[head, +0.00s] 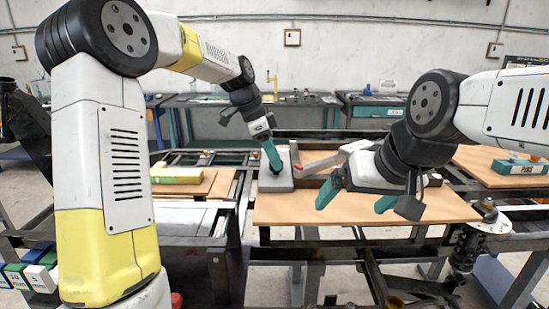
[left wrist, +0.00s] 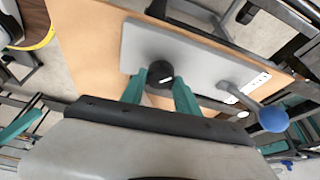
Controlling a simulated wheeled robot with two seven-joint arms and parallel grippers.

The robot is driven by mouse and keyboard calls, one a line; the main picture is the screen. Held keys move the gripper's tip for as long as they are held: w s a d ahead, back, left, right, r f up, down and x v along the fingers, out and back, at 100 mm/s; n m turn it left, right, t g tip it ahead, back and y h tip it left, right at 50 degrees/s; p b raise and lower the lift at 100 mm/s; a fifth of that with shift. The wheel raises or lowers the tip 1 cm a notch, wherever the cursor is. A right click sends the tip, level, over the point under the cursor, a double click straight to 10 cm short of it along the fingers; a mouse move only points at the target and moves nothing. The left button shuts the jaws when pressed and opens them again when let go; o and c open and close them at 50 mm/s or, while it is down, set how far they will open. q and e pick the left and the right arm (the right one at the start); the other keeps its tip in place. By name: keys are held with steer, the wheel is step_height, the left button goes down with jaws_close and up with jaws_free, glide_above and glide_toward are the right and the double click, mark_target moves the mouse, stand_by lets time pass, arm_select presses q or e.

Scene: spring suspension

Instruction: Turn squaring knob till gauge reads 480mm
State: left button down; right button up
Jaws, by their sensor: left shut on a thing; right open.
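The squaring knob (left wrist: 160,76) is a round black knob with a short white mark, on a grey plate (left wrist: 190,58). My left gripper (left wrist: 160,88) has its teal fingers shut on the knob's two sides. In the head view the left gripper (head: 277,170) points down at the grey plate (head: 283,183), and its fingers mostly hide the knob. My right gripper (head: 355,203) is open and empty above the brown board (head: 380,208). No gauge reading can be made out in either view.
A teal labelled box (head: 520,168) sits on the right table. A black spring assembly (head: 465,247) hangs at the right. Workbenches line the back wall.

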arm_select(q)
steer(key=shift+m, duration=0.6)
steer(key=c, duration=0.9)
jaws_free()
steer(key=v, duration=0.7)
steer(key=shift+w+a+r, duration=0.15)
steer(key=shift+a+r, duration=0.05)
steer(key=shift+r, duration=0.2)
